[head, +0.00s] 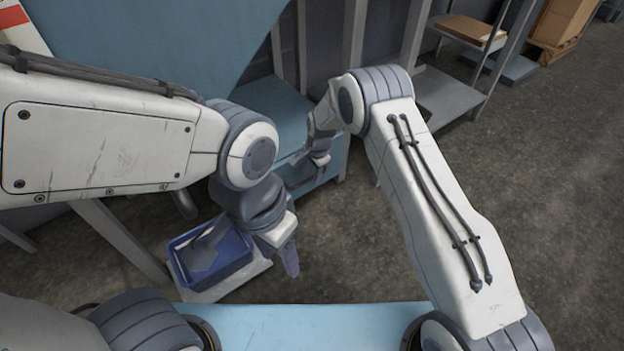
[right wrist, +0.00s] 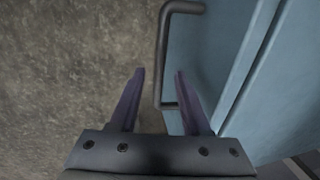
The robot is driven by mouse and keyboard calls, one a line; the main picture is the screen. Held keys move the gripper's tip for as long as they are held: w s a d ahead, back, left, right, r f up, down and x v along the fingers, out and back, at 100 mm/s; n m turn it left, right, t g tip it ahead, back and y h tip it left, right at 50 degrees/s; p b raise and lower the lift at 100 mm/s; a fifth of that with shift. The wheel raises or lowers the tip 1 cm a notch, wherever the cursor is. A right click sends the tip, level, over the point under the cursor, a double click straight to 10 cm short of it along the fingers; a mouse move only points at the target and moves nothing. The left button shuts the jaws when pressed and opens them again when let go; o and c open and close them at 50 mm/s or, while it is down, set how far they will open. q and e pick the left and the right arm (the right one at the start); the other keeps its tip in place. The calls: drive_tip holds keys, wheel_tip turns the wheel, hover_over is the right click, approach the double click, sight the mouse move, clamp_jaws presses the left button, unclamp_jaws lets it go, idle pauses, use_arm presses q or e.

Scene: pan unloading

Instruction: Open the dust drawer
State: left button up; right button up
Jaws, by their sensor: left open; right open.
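The dust drawer's blue front (right wrist: 205,60) fills the right side of the right wrist view, with a dark bar handle (right wrist: 162,50) on it. My right gripper (right wrist: 159,72) is open, with the handle's near end between its fingertips in the picture. Whether the fingers touch the handle I cannot tell. In the head view my right gripper (head: 318,168) is at the front of the low blue unit (head: 335,160), hiding the handle. My left gripper (head: 289,260) is open and empty, hanging beside a blue bin, apart from the drawer.
The blue bin (head: 245,272) holds a grey scoop-like tool (head: 204,250) and stands on a pale low platform. A grey metal frame with shelves (head: 450,92) stands beyond the unit. Bare floor (head: 560,190) lies to the right.

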drive_tip(key=shift+f, duration=0.45)
drive_tip(key=c, duration=0.7)
drive_tip(key=shift+a, duration=0.1)
clamp_jaws()
drive_tip(key=shift+w+r, duration=0.1)
